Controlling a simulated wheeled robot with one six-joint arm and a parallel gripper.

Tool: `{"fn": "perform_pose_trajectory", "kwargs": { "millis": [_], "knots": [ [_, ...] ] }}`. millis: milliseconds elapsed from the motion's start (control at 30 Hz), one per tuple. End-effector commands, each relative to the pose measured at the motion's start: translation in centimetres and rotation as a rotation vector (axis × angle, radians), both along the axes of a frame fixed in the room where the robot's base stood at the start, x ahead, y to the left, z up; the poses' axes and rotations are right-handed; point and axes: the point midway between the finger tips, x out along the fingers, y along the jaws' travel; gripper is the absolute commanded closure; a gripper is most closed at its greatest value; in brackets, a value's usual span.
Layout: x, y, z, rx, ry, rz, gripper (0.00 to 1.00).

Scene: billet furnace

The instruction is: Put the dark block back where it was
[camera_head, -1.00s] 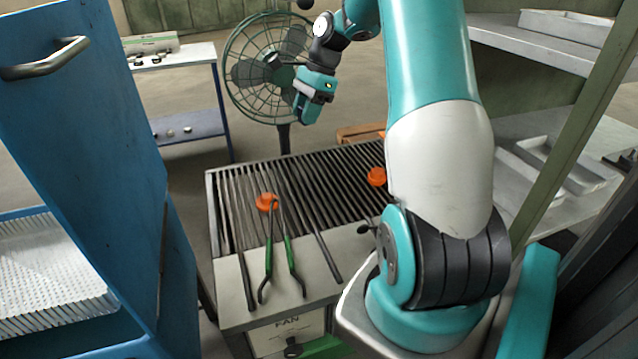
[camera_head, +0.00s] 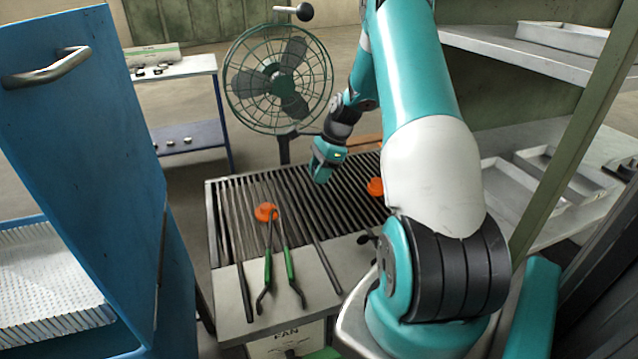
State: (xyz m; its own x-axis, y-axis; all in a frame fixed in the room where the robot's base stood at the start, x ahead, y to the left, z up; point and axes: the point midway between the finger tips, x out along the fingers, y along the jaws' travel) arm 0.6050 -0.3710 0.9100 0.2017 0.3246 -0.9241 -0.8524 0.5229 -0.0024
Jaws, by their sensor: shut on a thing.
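My gripper (camera_head: 322,174) is low over the middle of the slatted grate (camera_head: 340,215), between two glowing orange pieces. It is shut, and its own body hides most of what is between the fingers. The dark block cannot be made out clearly anywhere, and I cannot tell whether the gripper touches the slats. One orange piece (camera_head: 265,212) is on the left of the grate at the tips of green-handled tongs (camera_head: 279,265). The other orange piece (camera_head: 376,187) is on the right, partly behind my arm.
A green fan (camera_head: 279,80) stands behind the grate. A blue cabinet (camera_head: 85,170) with a handle is at left, and a shelved table (camera_head: 170,72) with small pieces is behind it. Metal shelves with trays (camera_head: 515,185) are at right. Dark bars lie across the grate.

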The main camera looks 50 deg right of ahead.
Motion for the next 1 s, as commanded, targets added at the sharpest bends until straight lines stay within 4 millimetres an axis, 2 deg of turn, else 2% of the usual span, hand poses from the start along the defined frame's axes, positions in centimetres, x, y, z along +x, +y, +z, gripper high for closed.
{"fn": "perform_pose_trajectory", "kwargs": {
  "millis": [100,200,633,667,733,767,1000],
  "knots": [
    [-0.1,0.1,-2.1,0.003,0.004,0.001,1.00],
    [0.0,0.1,-3.3,0.003,0.003,0.001,1.00],
    [0.0,0.0,-4.0,0.001,0.002,0.001,1.00],
    [0.0,0.0,-4.0,0.001,0.002,0.001,0.59],
    [-0.1,0.0,-4.0,0.001,0.002,0.001,0.43],
    [-0.1,0.0,-4.0,0.001,0.002,0.001,0.41],
    [0.0,0.0,-3.9,0.001,0.002,0.001,0.41]
  ]
}}
